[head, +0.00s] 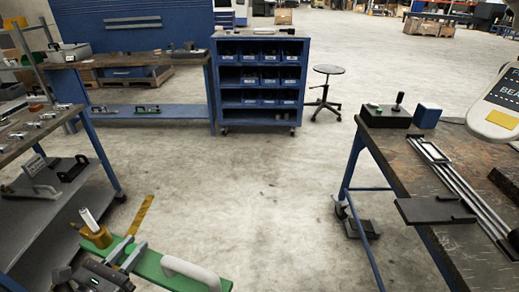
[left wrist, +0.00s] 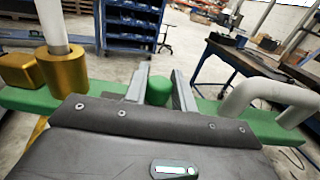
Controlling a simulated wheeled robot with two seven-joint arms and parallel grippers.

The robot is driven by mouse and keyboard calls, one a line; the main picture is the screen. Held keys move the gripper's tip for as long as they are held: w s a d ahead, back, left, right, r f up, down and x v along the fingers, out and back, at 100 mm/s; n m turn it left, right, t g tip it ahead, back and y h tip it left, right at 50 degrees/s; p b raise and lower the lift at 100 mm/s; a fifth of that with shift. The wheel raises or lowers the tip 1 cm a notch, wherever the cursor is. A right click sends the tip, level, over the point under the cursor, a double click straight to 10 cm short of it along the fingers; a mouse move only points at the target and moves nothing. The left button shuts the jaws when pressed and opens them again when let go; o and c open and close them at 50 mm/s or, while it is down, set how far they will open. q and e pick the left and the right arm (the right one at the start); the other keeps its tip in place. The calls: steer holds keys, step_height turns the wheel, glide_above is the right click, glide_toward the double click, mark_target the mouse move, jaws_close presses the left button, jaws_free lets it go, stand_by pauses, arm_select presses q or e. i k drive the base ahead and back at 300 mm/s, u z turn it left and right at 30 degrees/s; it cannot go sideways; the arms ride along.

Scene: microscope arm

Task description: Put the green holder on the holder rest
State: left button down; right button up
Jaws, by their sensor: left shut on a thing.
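The green holder (head: 155,266) is a long green bar at the bottom left of the head view. It carries a brass fitting (head: 97,236) with an upright white cylinder (head: 88,219) at one end and a white handle (head: 192,272) at the other. My left gripper (head: 132,256) is shut on it near its middle. In the left wrist view, the fingers (left wrist: 160,88) stand on either side of a green knob on the green bar (left wrist: 262,122). I cannot tell for certain which thing is the holder rest. My right gripper is not in view.
The right workbench (head: 390,150) bears metal rails (head: 465,185), a black plate (head: 435,209), a blue box (head: 427,115) and a black box with knobs (head: 386,117). A left bench (head: 30,130) holds small metal parts. A blue bin cabinet (head: 260,80) and stool (head: 328,70) stand behind. The middle floor is clear.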

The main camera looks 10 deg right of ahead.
mark_target(420, 210)
steer(key=i, duration=2.25)
steer(key=z, duration=3.9)
steer(key=i, duration=0.5)
steer(key=u, duration=0.05)
